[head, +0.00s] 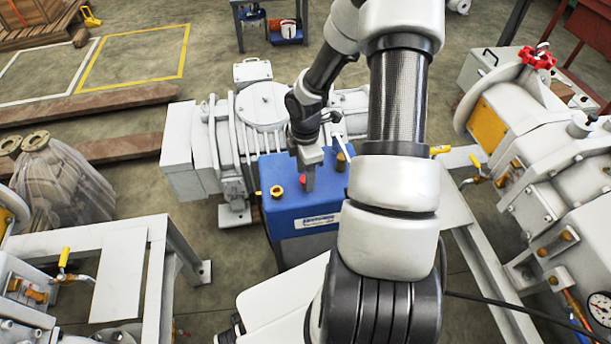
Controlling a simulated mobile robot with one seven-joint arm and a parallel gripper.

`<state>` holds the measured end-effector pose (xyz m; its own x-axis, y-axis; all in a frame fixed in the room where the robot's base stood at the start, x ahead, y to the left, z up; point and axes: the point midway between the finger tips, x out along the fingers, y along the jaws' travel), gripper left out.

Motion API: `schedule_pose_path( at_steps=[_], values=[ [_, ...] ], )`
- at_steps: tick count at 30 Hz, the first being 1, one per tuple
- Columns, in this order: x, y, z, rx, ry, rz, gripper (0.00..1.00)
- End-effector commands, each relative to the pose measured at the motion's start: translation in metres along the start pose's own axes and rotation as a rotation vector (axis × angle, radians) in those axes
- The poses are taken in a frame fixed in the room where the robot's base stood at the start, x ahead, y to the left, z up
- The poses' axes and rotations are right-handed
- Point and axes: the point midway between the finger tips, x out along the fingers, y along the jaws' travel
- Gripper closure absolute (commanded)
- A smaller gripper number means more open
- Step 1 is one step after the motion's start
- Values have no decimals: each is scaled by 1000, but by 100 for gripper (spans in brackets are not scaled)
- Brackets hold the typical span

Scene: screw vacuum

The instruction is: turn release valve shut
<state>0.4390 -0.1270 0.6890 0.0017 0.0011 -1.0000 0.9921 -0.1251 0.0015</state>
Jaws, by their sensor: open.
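My gripper (308,182) points down over the top of a blue box-shaped unit (303,222) on the grey pump (262,105). It is open; the gap between its fingers is hard to make out from this angle. A small red knob (298,191) sits on the blue top right beside the fingertips, partly hidden by them. A yellow round fitting (276,191) is a little to the left. A brass-coloured fitting (341,162) stands to the right of the gripper. Which of these is the release valve, I cannot tell. I cannot tell whether the fingers touch anything.
A grey machine with a red handwheel (538,57) and yellow-handled valves (475,162) stands at the right. A grey frame (130,262) is at the left front, with a yellow-handled valve (66,256) beside it. Wooden beams (95,105) lie on the floor behind.

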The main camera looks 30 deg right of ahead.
Motion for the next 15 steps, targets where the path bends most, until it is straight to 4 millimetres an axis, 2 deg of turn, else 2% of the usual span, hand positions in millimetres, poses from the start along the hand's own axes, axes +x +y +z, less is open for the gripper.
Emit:
schedule_pose_path(
  at_steps=[9, 15],
  values=[
    [2, 0, 0, 0, 0, 0, 56],
    [2, 0, 0, 0, 0, 0, 90]
  ],
)
